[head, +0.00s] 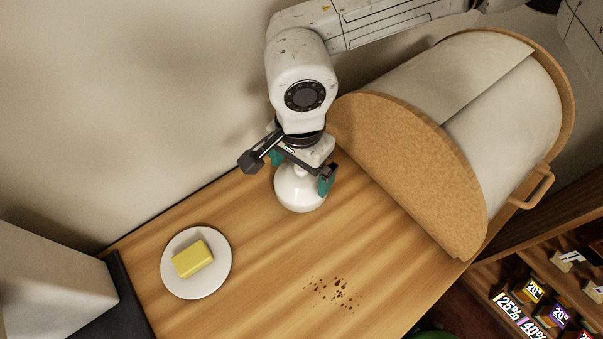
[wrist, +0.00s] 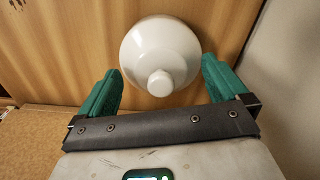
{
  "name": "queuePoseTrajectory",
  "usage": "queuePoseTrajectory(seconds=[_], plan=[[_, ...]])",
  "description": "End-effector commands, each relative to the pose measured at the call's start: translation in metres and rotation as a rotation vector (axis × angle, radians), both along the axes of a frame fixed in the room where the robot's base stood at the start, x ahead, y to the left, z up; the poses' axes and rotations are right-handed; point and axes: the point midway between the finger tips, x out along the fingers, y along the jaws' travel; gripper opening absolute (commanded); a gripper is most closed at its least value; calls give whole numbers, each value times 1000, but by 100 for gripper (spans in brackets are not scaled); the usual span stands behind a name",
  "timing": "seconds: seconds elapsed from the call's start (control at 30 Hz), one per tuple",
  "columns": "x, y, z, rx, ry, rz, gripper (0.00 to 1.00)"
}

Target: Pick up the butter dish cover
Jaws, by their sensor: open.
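The butter dish cover (head: 299,192) is a white, glossy dome standing on the wooden counter, below my gripper in the head view. In the wrist view the white dome (wrist: 160,52) shows its round knob toward me, between the green fingers. My gripper (head: 299,172) is open, with one finger on each side of the cover's upper part. In the wrist view the fingers of my gripper (wrist: 162,82) stand apart from the dome, with gaps on both sides. A yellow block of butter (head: 193,259) lies on a white round plate (head: 221,279) at the left.
A large roll-shaped container (head: 405,165) with a cork-like end stands close on the right. Dark crumbs (head: 334,292) lie on the wooden counter (head: 262,270). A wall rises behind the cover. A shelf with price tags (head: 533,290) is at the lower right.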

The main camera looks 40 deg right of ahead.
Motion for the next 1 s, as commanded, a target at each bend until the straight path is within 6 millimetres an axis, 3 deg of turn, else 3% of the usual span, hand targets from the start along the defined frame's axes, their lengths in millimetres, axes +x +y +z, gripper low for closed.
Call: queuePoseTrajectory(seconds=[0.23, 0.77, 1.0], plan=[[0, 0, -2, -1, -1, 0, 100], [0, -1, -3, -1, 0, 0, 50], [0, -1, -4, -1, 1, 0, 49]])
